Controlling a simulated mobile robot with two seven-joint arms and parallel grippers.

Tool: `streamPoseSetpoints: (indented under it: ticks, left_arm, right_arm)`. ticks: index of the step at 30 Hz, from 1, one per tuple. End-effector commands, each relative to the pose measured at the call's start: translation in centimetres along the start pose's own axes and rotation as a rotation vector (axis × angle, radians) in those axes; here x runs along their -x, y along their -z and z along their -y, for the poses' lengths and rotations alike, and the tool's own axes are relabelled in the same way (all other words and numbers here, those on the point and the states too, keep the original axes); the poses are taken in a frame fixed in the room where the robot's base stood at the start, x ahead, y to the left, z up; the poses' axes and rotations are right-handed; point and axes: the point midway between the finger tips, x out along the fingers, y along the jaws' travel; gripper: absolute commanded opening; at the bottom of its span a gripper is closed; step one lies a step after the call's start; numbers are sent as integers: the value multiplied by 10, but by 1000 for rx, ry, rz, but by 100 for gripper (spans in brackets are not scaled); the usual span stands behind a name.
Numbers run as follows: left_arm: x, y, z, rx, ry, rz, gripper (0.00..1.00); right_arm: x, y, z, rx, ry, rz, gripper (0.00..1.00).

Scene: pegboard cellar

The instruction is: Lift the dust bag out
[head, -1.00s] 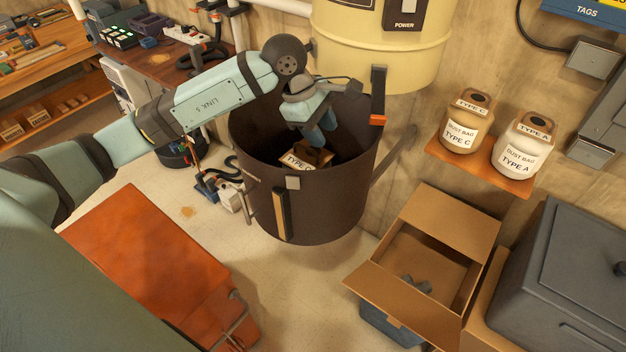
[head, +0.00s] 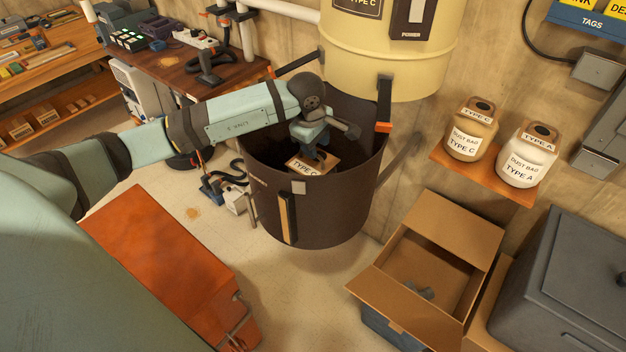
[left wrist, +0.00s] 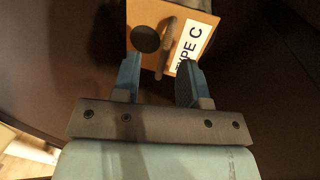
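The dust bag (head: 310,166) sits down inside the dark brown drum (head: 262,205), its tan collar marked TYPE C facing up. In the left wrist view the collar (left wrist: 145,14) shows a dark round hole, a brown raised tab and the white label. My left gripper (head: 318,152) reaches down into the drum above the collar. In the left wrist view its two blue fingers (left wrist: 158,72) are apart, with the tab ahead between their tips and nothing visibly gripped. The bag's body is hidden in the dark drum. My right gripper is not in view.
A cream canister (head: 385,55) hangs over the drum's back. Two other dust bags, TYPE C (head: 470,130) and TYPE A (head: 526,155), stand on a wall shelf (head: 480,173). An open cardboard box (head: 455,222) is at the right, an orange-red cabinet (head: 160,260) at the left front.

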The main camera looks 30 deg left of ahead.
Motion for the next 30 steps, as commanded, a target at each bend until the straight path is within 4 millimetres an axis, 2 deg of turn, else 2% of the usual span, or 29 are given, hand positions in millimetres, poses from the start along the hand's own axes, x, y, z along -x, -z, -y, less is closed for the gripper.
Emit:
streamPoseSetpoints:
  ticks: [4,9,16,17,21,22,30]
  left_arm:
    - [-20,4,7,2,6,2,40]
    - [-40,4,6,1,2,2,40]
    - [-42,4,6,0,0,1,40]
    - [-42,4,6,0,1,1,37]
    - [-42,4,5,0,1,1,5]
    - [-42,4,5,0,1,1,0]
    - [-41,4,5,0,-1,1,0]
  right_arm:
    - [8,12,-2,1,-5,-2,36]
    - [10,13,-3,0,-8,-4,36]
    - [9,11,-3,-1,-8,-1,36]
    - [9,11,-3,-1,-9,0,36]
    - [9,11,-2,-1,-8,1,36]
    - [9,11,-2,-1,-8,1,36]
    - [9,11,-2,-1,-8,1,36]
